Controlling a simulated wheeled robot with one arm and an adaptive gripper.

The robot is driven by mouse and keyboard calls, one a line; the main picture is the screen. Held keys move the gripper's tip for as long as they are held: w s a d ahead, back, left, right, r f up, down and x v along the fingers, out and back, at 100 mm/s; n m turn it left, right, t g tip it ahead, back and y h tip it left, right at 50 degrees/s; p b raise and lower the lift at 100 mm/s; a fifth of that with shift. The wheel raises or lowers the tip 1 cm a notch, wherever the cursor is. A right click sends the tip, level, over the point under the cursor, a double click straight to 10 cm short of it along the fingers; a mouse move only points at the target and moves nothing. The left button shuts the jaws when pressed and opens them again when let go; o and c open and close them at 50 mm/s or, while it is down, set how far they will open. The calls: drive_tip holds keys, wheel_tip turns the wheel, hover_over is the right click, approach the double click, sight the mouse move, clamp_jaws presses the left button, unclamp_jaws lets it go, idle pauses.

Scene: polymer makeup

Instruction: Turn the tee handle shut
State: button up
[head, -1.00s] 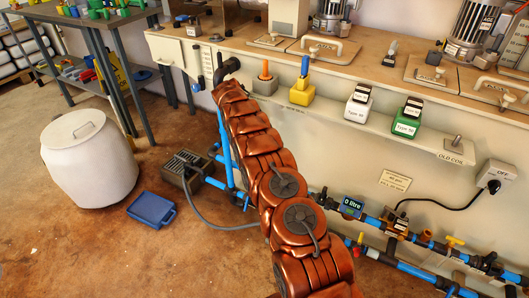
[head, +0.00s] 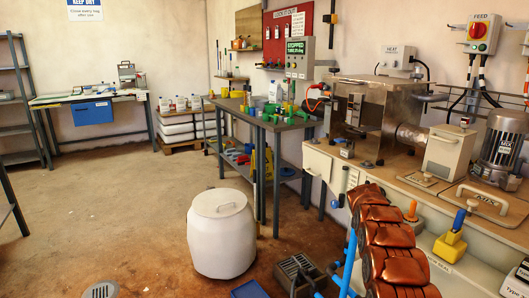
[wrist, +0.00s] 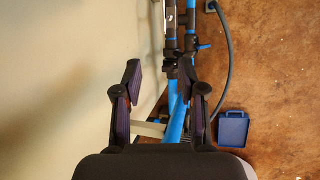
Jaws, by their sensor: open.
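My gripper (wrist: 160,70) is open in the wrist view, its two dark fingers apart with nothing held between them. Beyond and below the fingers run blue pipes (wrist: 176,122) with dark fittings. A small blue lever (wrist: 203,46) sticks out from the right-hand pipe. A pale bar (wrist: 149,130) shows between the finger bases, partly hidden by the gripper. I cannot tell which part, if any, is the tee handle. In the head view my gripper is out of sight, and only a short stretch of blue pipe (head: 348,265) shows beside my copper-coloured arm.
A blue tray (wrist: 232,128) lies on the floor. A cream wall or panel (wrist: 60,80) fills the left of the wrist view. In the head view a white lidded drum (head: 222,240) stands left of my arm, near a workbench (head: 285,125). Open floor lies further left.

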drive_tip(key=s+a+r+m+y+p, duration=0.1)
drive_tip(key=s+a+r+p, duration=0.4)
drive_tip(key=r, duration=0.4)
drive_tip(key=s+a+r+p, duration=0.2)
drive_tip(key=s+a+r, duration=0.1)
drive_tip(key=s+r, duration=0.5)
drive_tip(key=s+a+r+m+y+p, duration=0.1)
drive_tip(key=s+a+r+p, duration=0.3)
drive_tip(key=r, duration=0.6)
drive_tip(key=s+a+r+m+p, duration=0.1)
drive_tip(key=s+a+r+p, duration=0.2)
drive_tip(key=s, duration=0.8)
drive_tip(key=s+a+r+m+y+p, duration=0.1)
drive_tip(key=s+a+r+p, duration=0.2)
drive_tip(key=s, duration=0.8)
drive_tip(key=s+a+r+m+y+p, duration=0.1)
drive_tip(key=s+a+r+p, duration=0.2)
drive_tip(key=s, duration=0.8)
wheel_tip(320, 180, up, 4)
drive_tip(key=shift+s+a+f+m+p, duration=0.3)
drive_tip(key=shift+a+p, duration=0.1)
drive_tip(key=shift+p, duration=0.6)
